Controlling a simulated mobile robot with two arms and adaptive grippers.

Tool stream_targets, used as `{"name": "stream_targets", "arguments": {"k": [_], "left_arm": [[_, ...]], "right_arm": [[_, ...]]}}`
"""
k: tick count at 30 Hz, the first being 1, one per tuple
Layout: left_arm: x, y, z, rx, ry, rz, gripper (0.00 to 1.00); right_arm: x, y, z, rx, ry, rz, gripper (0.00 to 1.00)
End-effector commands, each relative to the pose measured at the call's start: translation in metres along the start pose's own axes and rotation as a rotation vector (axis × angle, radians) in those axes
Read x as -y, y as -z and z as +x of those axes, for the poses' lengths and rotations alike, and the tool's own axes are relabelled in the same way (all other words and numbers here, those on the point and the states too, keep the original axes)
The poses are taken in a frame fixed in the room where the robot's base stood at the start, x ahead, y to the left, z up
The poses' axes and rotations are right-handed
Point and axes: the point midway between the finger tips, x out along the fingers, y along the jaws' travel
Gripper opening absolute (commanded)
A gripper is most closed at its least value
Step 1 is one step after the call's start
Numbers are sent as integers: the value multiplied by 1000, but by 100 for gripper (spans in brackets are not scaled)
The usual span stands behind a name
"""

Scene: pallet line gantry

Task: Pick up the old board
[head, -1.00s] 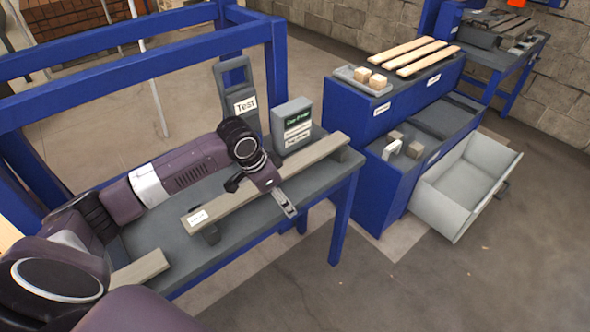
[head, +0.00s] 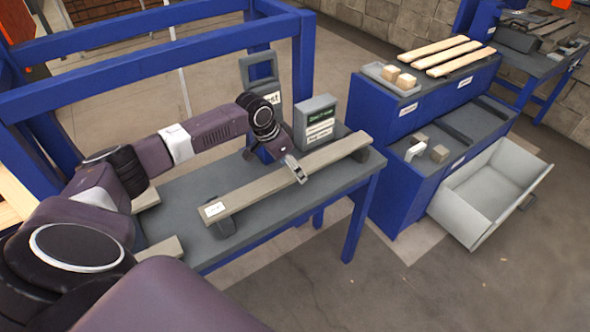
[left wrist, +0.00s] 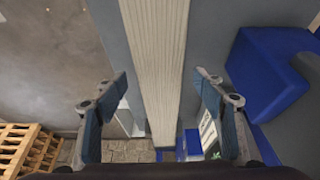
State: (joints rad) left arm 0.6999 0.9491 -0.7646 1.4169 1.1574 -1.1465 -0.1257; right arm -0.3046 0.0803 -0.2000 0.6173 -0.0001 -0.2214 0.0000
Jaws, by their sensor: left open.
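The old board (head: 262,187) is a long, weathered grey plank with a white label near its left end. It rests on low supports on the grey-topped blue workbench (head: 190,205). My left gripper (head: 293,170) is over the middle of the board, open and empty. In the left wrist view the board (left wrist: 157,45) runs between the two spread fingers (left wrist: 161,88), with a gap on each side. I cannot tell how high the fingers are above it. My right gripper is not in view.
A grey box with a green display (head: 318,122) and a "Test" panel (head: 262,80) stand behind the board. A blue frame (head: 150,45) rises behind the bench. To the right, a blue cabinet (head: 385,150) carries pale boards (head: 455,55) and has an open drawer (head: 490,195).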

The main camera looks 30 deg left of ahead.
Motion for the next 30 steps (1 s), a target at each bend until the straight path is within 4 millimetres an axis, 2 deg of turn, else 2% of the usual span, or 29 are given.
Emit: {"name": "stream_targets", "arguments": {"k": [8,22,30], "left_arm": [[0,0,4,1,1,1,64],[0,0,4,0,1,0,12],[0,1,2,-2,2,0,11]], "right_arm": [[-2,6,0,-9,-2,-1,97],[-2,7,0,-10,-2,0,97],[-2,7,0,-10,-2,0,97]]}}
